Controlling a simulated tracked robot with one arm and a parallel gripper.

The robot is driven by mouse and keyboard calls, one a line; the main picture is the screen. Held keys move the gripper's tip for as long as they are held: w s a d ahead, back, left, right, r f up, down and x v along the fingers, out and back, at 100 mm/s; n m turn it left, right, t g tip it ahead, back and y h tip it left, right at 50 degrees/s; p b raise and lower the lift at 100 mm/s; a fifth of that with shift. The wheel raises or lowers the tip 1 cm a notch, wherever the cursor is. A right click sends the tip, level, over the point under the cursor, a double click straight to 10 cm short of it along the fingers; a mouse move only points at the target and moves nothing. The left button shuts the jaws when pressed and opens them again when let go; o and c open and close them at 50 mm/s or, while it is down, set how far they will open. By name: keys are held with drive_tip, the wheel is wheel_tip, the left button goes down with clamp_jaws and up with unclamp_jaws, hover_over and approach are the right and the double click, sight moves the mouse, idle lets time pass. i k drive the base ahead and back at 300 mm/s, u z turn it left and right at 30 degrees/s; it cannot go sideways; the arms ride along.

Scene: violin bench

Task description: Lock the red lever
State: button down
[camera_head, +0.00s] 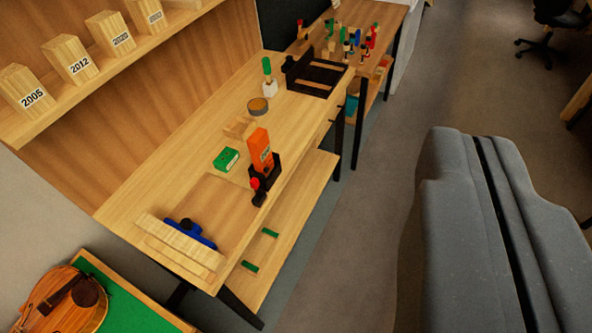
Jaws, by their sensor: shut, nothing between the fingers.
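A red knob (254,183), likely the end of the red lever, shows at the front of a small black fixture (268,175) on the workbench. An upright orange part (260,148) stands at this fixture. The lever is too small in the picture to tell its exact position. My gripper (472,134), grey and large at the right, is shut and empty. In the picture it lies over the floor, to the right of the bench and well apart from the lever.
The wooden workbench (150,197) holds a green box (226,160), a round tin (258,106), a blue tool (190,233) and a black tray (316,78). Numbered wooden blocks stand on a shelf above. A violin (62,303) lies at lower left. The floor (375,185) beside the bench is clear.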

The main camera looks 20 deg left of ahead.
sight(254, 183)
drive_tip(key=z, duration=1.5)
drive_tip(key=i, duration=1.4)
drive_tip(key=u, duration=3.4)
drive_tip(key=i, duration=0.7)
drive_tip(key=u, duration=0.2)
